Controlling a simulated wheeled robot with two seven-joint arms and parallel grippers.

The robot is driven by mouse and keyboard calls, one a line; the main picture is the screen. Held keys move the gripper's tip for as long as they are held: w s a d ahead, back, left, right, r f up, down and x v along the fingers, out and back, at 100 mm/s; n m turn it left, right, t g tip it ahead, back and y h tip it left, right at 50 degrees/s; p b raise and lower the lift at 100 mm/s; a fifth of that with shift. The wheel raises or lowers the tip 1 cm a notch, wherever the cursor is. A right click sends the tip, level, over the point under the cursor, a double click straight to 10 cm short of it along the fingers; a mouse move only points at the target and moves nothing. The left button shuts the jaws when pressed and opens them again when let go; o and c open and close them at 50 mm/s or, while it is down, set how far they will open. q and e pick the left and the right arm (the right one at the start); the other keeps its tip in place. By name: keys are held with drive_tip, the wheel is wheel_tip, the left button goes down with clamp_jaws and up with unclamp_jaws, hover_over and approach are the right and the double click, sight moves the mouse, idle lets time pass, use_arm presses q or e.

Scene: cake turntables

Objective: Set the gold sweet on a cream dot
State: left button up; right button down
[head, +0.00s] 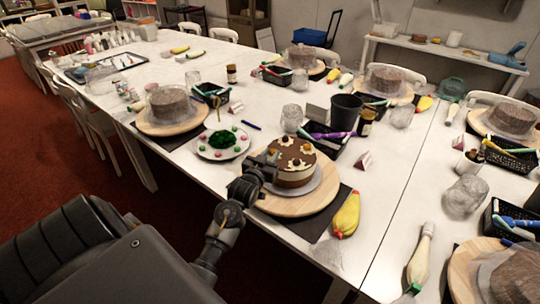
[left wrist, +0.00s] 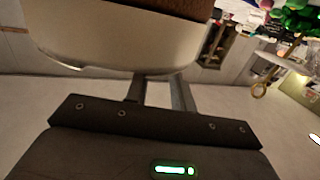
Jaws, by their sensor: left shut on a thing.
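My right gripper is not in view.
A white plate (head: 204,136) of green and pink sweets stands left of the cake. A black cup (head: 345,112) and a tray of tools (head: 328,146) stand behind it. A yellow-red piping bag (head: 346,214) lies to the right. Other wrapped cakes stand around the table.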

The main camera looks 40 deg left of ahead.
use_arm(q)
drive_tip(key=shift+f, duration=0.15)
drive_tip(key=o, duration=1)
drive_tip(key=shift+c, duration=0.2)
drive_tip(key=b+v, duration=0.1)
drive_tip(key=v, duration=1.1)
drive_tip(key=shift+r+b, duration=0.2)
drive_tip(key=shift+b, duration=0.1)
drive_tip(key=shift+f, duration=0.1)
